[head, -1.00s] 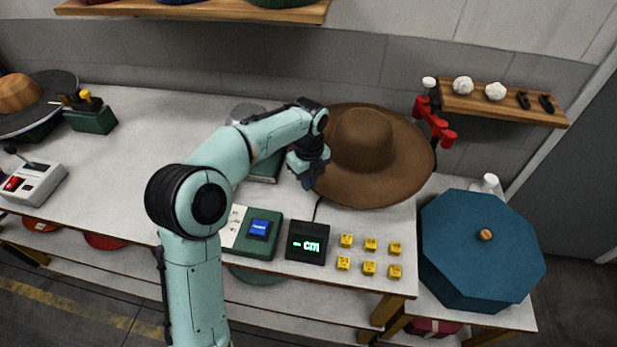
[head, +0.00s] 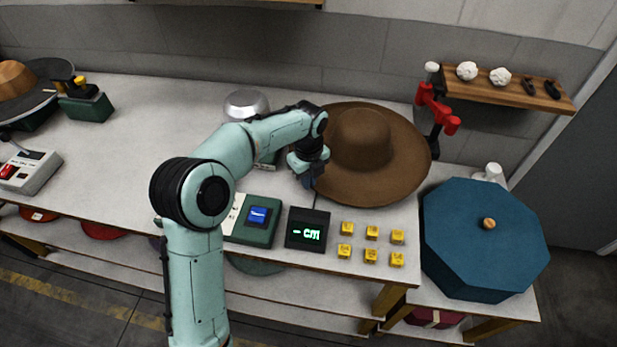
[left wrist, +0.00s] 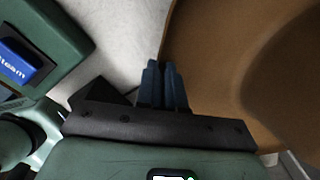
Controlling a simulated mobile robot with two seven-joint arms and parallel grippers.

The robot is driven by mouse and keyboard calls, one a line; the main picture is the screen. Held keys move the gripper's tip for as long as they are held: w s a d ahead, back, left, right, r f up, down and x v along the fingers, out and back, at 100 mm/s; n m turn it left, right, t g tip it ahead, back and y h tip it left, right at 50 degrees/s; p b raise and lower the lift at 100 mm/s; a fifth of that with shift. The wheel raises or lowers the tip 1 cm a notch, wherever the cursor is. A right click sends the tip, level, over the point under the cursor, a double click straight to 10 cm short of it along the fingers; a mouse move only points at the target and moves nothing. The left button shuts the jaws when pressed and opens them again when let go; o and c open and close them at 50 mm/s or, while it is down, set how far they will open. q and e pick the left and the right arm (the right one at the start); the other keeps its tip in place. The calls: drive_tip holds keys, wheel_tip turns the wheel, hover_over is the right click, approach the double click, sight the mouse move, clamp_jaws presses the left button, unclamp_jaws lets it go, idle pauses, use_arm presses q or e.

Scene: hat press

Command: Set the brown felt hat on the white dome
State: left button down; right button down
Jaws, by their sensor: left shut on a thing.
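The brown felt hat (head: 366,140) is crown up, its wide brim over the right end of the workbench. It also fills the right of the left wrist view (left wrist: 215,60). My left gripper (head: 311,177) is shut on the near-left edge of the brim; its dark fingers also show in the left wrist view (left wrist: 163,85). I cannot tell the gap between hat and bench. A silvery-grey dome (head: 246,102) stands left of the hat, partly behind my forearm; I cannot tell if it is the white dome. My right gripper is not in view.
A steam button box (head: 257,216), a CM display (head: 307,230) and several yellow cubes (head: 371,233) line the front edge. A blue octagonal box (head: 485,235) stands right. A red clamp (head: 436,108) and wooden shelf (head: 510,93) are behind the hat.

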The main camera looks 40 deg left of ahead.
use_arm(q)
drive_tip(key=shift+f, duration=0.8)
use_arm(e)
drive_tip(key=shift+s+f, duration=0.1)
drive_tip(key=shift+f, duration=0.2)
use_arm(q)
drive_tip(key=c, duration=1.2)
unclamp_jaws()
drive_tip(key=shift+o, duration=0.2)
drive_tip(key=shift+r, duration=0.15)
